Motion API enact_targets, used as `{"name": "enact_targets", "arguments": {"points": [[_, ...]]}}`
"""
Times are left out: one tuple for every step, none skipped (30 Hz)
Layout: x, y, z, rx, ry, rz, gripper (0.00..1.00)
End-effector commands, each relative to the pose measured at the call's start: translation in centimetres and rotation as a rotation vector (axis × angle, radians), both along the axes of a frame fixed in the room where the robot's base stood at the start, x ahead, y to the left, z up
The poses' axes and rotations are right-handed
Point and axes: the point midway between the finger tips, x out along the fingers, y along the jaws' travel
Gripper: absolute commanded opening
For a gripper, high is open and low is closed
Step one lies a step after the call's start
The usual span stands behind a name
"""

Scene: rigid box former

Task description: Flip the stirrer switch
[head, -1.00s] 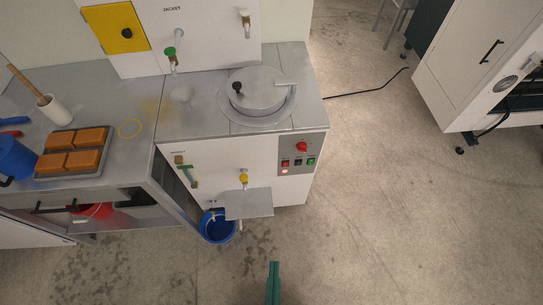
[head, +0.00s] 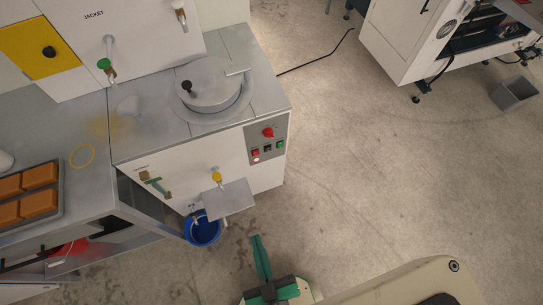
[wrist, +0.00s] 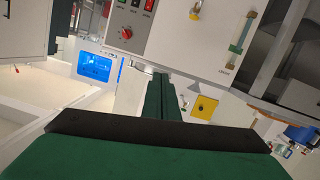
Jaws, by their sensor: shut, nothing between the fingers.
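The control panel (head: 267,141) is on the front right of the white machine. It carries a red knob (head: 268,132) above a row of small switches: red and lit (head: 255,154), black (head: 267,148) and green (head: 280,144). I cannot read which is the stirrer switch. In the wrist view the panel (wrist: 132,18) appears upside down at the top, with the red knob (wrist: 125,33). My gripper (head: 256,238) has green fingers, shut and empty. It is in front of and apart from the panel, lower in the head view. The fingers also show in the wrist view (wrist: 160,80).
A metal shelf (head: 229,200) juts out below a yellow-handled tap (head: 217,177). A blue bucket (head: 203,231) stands under it. A round lidded vessel (head: 211,88) is set in the machine top.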

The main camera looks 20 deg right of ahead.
Motion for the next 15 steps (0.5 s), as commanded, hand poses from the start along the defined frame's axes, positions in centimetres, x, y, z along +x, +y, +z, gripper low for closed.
{"name": "enact_targets", "arguments": {"points": [[0.9, -0.8, -1.5, -0.072, -0.025, -0.003, 0.0], [1.4, -1.3, -2.3, -0.122, -0.039, -0.002, 0.0], [2.1, -2.0, -3.5, -0.192, -0.058, -0.001, 0.0], [2.7, -2.6, -4.4, -0.245, -0.071, -0.001, 0.0], [3.3, -3.1, -5.2, -0.298, -0.085, 0.0, 0.0], [4.0, -3.8, -6.3, -0.367, -0.102, 0.001, 0.0], [4.6, -4.3, -7.1, -0.418, -0.113, 0.004, 0.0], [5.2, -4.8, -7.9, -0.469, -0.123, 0.005, 0.0], [6.0, -5.5, -9.0, -0.537, -0.137, 0.007, 0.0], [6.7, -6.1, -9.8, -0.587, -0.146, 0.008, 0.0], [7.3, -6.6, -10.5, -0.636, -0.155, 0.011, 0.0], [8.2, -7.3, -11.6, -0.699, -0.164, 0.014, 0.0], [8.8, -7.8, -12.3, -0.747, -0.174, 0.016, 0.0], [9.5, -8.3, -13.0, -0.794, -0.18, 0.019, 0.0], [10.4, -9.1, -13.9, -0.856, -0.189, 0.023, 0.0]]}}
